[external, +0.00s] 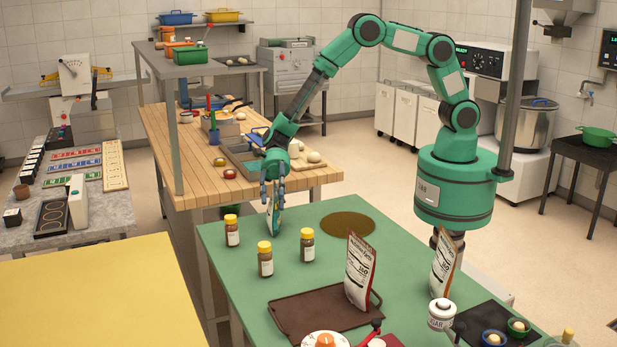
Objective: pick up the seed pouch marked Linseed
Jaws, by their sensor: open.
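My gripper (273,187) points down over the far left part of the green table (205,232), with its fingers open. A slim pouch (274,222) stands upright, nearly edge-on, directly under and between the fingers; they hide its top, and I cannot tell whether they touch it. A second pouch (360,272), with its white and dark printed back showing, stands on the brown tray (293,322). A third similar pouch (443,262) stands to the right of it. I cannot read Linseed on any of these pouches.
Three yellow-lidded jars (265,260) stand close to the gripper, to its left and front. A brown round mat (348,225) lies to the right. A white sugar canister (441,314) and small bowls (494,338) are at the front right. A wooden bench (183,155) is behind.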

